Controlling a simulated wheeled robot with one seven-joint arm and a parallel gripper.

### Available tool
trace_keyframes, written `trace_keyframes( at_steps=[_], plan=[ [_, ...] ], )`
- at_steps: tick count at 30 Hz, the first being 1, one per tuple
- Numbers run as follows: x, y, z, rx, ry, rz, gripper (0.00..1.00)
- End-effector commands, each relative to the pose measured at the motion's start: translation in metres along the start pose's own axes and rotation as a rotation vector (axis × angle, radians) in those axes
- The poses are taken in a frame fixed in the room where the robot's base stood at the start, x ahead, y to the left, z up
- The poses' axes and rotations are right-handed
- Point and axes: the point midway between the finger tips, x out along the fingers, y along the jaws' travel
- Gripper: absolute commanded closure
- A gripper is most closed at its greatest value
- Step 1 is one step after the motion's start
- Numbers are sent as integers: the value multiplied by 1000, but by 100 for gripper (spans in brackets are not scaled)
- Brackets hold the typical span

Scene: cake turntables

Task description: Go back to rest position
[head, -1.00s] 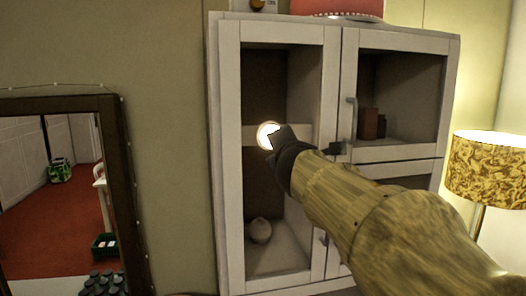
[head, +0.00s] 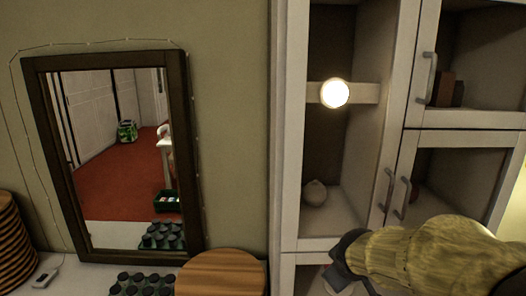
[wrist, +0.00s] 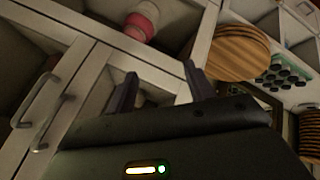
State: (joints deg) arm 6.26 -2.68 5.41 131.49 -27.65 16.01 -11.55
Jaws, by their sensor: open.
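My arm (head: 440,258), with a wood-like patterned surface, reaches in from the lower right of the head view. Its dark wrist end (head: 350,254) is low in front of the white cabinet (head: 288,150); the fingertips are not clear there. In the wrist view my gripper (wrist: 161,70) has its two dark fingers spread apart with nothing held between them. Cabinet framing and a lower compartment lie beyond the fingers.
A wooden round turntable (head: 222,272) and a tray of dark round pieces (head: 142,285) stand left of the cabinet, below a framed mirror (head: 182,150). A stack of discs (head: 12,240) is at far left.

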Motion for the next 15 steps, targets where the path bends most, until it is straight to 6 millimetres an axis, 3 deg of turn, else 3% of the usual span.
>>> trace_keyframes(
  at_steps=[1,3,7,10,15],
  plan=[
    [13,-26,23,93,-51,-59,47],
    [23,-58,50,234,-125,-130,47],
    [31,-109,94,470,-261,-224,47],
    [31,-131,112,580,-329,-259,47],
    [29,-138,118,625,-354,-270,47]
  ],
)
